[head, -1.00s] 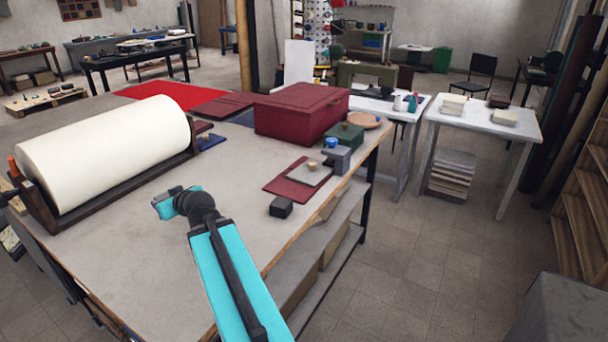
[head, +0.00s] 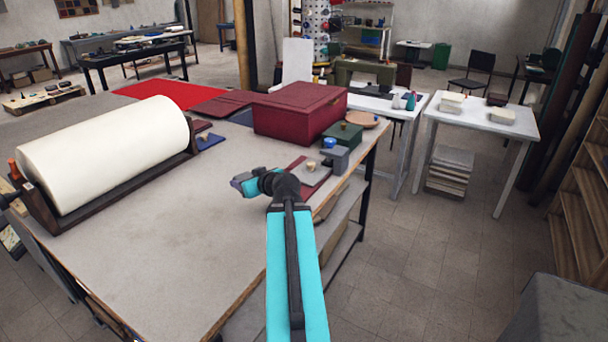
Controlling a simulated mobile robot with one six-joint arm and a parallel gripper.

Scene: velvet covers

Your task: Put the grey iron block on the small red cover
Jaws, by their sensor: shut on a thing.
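My gripper (head: 242,185) is at the end of the teal and black arm, over the middle of the table. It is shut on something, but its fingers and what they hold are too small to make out. A small dark red cover (head: 318,183) lies to its right near the table's right edge, partly hidden by my arm. A grey plate (head: 312,172) with a brass-coloured knob lies on this cover. A grey block (head: 338,159) stands just beyond it. The spot where a dark grey block lay is now behind my arm.
The table (head: 170,240) is clear left of my arm. A large white roll (head: 105,150) lies at left. A dark red box (head: 298,112), a green box (head: 345,135) and a plate (head: 362,120) stand behind. Bright red cloth (head: 165,93) lies at the back.

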